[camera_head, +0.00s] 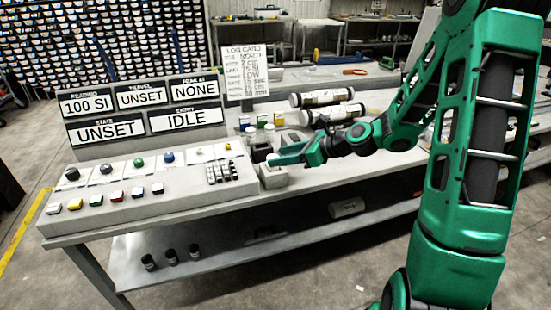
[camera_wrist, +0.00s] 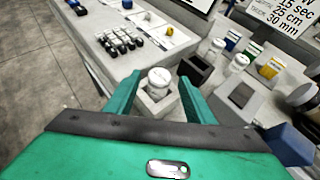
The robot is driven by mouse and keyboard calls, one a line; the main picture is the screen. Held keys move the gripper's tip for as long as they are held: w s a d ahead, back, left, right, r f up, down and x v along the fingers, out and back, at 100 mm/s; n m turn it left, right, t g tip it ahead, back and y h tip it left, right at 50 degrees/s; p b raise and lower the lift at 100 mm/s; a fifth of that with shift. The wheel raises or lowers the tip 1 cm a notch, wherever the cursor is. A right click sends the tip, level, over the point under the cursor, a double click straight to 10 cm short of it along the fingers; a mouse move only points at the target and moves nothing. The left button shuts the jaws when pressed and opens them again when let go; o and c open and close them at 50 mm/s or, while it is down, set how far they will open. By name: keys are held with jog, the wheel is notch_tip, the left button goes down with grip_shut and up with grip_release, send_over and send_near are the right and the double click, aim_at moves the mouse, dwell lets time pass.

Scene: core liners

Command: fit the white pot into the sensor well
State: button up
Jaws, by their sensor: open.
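The white pot (camera_wrist: 158,80) stands upright in the square opening of a pale grey block (camera_wrist: 155,104), which looks like the sensor well. Its lid and upper body show above the block's rim; how deep its base sits is hidden. My gripper (camera_wrist: 159,84) is open, with one green finger on each side of the pot and a gap visible on both sides. In the head view, my gripper (camera_head: 276,160) is over the grey block (camera_head: 273,178) at the console's right end, and the pot cannot be made out clearly there.
A black open box (camera_wrist: 197,70) stands close behind the block. Several other pots, including a white-lidded one (camera_wrist: 238,63), stand beyond it. The console (camera_head: 150,195) with buttons is to the left. Two core tubes (camera_head: 322,97) lie farther back on the bench.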

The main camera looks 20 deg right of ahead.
jog(key=v, duration=0.8)
jog(key=s+d+n+g+h, duration=0.2)
jog(key=s+d+n+g, duration=0.1)
jog(key=s+n, duration=0.4)
jog(key=s+d+r+n+g+h, duration=0.1)
jog(key=s+n, duration=0.5)
jog(key=s, duration=0.8)
jog(key=s+d+n+g+h, duration=0.4)
jog(key=s+d+n+h, duration=0.1)
jog(key=s, duration=0.6)
jog(key=d+n, duration=0.1)
jog(key=n, duration=0.1)
jog(key=shift+d+r+n+g, duration=0.3)
jog(key=shift+d+r, duration=0.1)
jog(key=shift+w+f+h, duration=0.25)
jog(key=shift+w+h, duration=0.05)
jog(key=shift+w, duration=0.25)
